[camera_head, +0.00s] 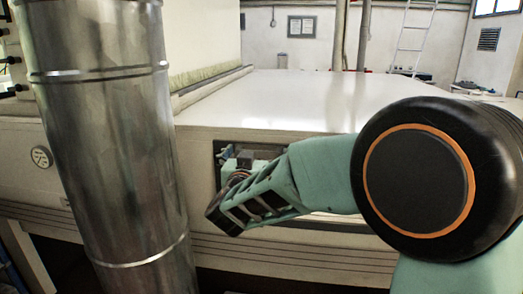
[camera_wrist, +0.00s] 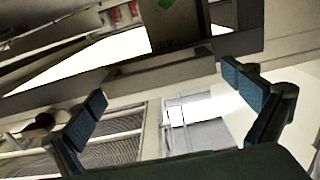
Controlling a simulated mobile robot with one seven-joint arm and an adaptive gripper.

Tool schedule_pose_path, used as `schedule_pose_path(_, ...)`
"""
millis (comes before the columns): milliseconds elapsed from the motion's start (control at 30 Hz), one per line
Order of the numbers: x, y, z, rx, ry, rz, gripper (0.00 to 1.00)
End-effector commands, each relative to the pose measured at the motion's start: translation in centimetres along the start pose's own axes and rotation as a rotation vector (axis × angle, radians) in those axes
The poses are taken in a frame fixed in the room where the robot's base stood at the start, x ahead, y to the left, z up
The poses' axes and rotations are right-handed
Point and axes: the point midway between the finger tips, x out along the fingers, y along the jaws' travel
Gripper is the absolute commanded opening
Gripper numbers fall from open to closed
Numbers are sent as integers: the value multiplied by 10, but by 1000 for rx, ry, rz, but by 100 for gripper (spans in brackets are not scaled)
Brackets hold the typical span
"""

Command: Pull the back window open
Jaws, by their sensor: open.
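In the wrist view, my gripper (camera_wrist: 163,84) is open, with its two padded fingers spread apart and nothing between them. Beyond the fingertips runs a dark grey window frame (camera_wrist: 90,82) with a raised bar like a handle (camera_wrist: 160,68). The bar lies ahead of the gap between the fingers; I see no contact. In the head view, a window opening (camera_head: 228,155) is set in the cream machine's side, behind my arm. My arm covers much of it, and I cannot make out the fingers there. How far the window is open is unclear.
A shiny metal duct (camera_head: 108,130) stands close on the left of the head view. The cream machine (camera_head: 290,100) has a broad, bare top. A ladder (camera_head: 412,38) leans at the far wall. A round gauge (camera_head: 41,156) sits left of the duct.

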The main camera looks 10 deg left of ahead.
Motion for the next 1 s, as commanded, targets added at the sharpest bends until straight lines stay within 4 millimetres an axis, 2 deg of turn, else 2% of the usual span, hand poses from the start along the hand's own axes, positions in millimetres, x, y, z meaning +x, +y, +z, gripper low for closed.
schedule_pose_path(267,2,0,0,0,0,0,100)
schedule_pose_path(767,2,0,0,0,0,0,47)
schedule_pose_path(1000,1,0,2,0,8,0,46)
